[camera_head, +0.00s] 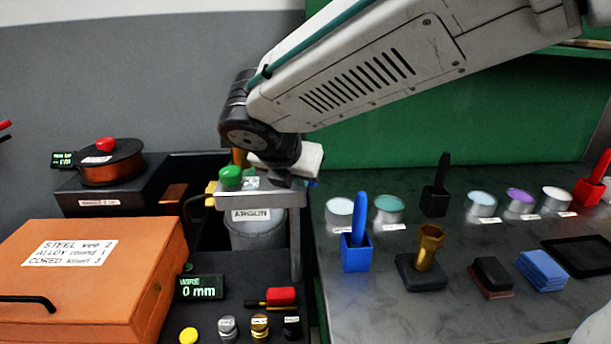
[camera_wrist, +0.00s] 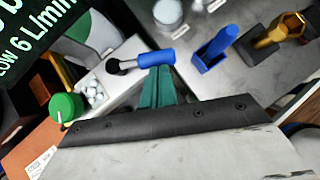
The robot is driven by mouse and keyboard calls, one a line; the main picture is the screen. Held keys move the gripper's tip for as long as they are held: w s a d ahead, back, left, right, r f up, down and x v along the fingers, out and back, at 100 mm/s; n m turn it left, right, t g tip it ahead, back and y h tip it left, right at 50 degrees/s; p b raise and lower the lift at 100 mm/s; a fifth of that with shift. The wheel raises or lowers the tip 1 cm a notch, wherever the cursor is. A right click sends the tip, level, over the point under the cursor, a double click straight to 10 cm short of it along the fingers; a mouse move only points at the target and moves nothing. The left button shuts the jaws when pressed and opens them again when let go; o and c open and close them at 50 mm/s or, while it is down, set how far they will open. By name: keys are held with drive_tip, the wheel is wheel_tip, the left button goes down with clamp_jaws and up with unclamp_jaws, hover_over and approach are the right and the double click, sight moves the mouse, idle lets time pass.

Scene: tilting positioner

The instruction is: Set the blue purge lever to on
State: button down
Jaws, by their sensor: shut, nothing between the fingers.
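The blue purge lever (camera_wrist: 155,60) shows in the wrist view as a short blue handle on a dark rod, with a black round pivot at its left end. It lies roughly crosswise in the picture, tilted slightly up to the right. My gripper (camera_wrist: 160,72) has its green fingers shut and empty, with the tips right at the blue handle; I cannot tell whether they touch it. No on or off marking is readable. In the head view my wrist hides the fingertips, and only a small blue bit (camera_head: 313,183) shows beside it, perhaps the lever.
The argon cylinder (camera_head: 255,232) stands below my wrist. A blue holder (camera_head: 356,255) and a brass-coloured piece (camera_head: 429,243) stand on the grey bench to the right.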

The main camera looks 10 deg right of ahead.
drive_tip(key=shift+w+d+n+t+y, duration=0.3)
drive_tip(key=shift+w+d+n+y, duration=0.4)
drive_tip(key=shift+w+d+n, duration=0.45)
drive_tip(key=shift+d, duration=0.15)
drive_tip(key=shift+s, duration=0.15)
